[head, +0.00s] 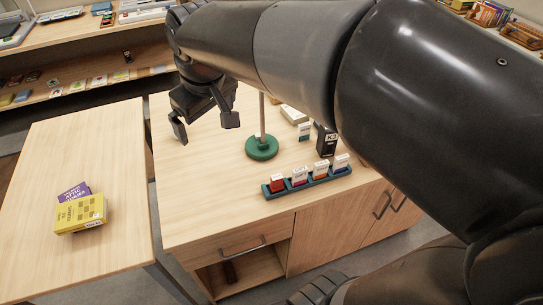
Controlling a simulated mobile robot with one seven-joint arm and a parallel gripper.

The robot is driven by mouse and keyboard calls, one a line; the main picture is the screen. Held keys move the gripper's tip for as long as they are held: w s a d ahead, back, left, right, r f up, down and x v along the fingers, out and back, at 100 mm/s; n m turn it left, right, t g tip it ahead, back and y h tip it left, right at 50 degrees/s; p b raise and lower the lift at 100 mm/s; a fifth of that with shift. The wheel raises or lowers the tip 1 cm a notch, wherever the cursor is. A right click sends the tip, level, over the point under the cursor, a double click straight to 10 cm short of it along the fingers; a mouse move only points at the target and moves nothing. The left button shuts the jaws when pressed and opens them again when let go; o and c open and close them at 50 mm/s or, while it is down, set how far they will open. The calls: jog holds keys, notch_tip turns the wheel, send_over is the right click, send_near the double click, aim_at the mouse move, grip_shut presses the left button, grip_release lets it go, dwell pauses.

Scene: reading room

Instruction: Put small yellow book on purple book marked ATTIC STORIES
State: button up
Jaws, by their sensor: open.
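The small yellow book (78,213) lies flat on the light wooden table at the left in the head view. It covers the near part of the purple book (72,192), so only the purple book's far part shows, with pale lettering partly readable. The yellow book seems to rest partly on it; contact beneath is hidden. My gripper (206,127) is open, with its two fingers apart and nothing between them. It is above the far left part of the cabinet top, well to the right of both books.
A green round base with a pole (262,147) stands on the cabinet top. Near it are a teal rack (309,184) with several small boxes and a black box (326,140). A narrow gap separates the left table (110,150) from the cabinet. Shelves stand behind.

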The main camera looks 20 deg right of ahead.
jog(key=s+d+f+m+t, duration=0.1)
jog(key=s+d+f+m, duration=0.1)
jog(key=s+d, duration=0.3)
jog(key=s+d+f+m, duration=0.2)
jog(key=s+d, duration=0.3)
jog(key=s, duration=0.3)
jog(key=shift+f+m+t+h, duration=0.3)
jog(key=shift+f+m+t, duration=0.1)
jog(key=shift+m, duration=0.5)
dwell(0.4)
